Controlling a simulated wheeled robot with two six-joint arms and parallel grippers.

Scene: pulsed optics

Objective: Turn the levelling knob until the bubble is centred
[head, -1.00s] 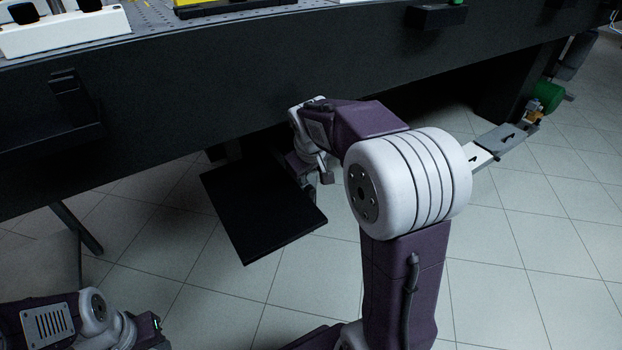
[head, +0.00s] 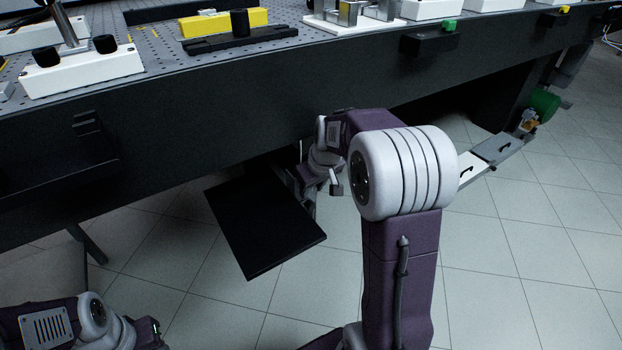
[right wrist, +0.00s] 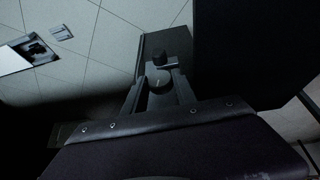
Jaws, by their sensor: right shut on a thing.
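I take this to be the levelling knob. I cannot make out a bubble in either view.
The black panel (head: 260,220) juts out below the dark bench front (head: 210,150). The perforated bench top (head: 170,45) carries white boxes, a yellow block (head: 222,22) and metal parts. A grey cart or tray (head: 497,147) stands to the right. Tiled floor (head: 520,250) is open at the right.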

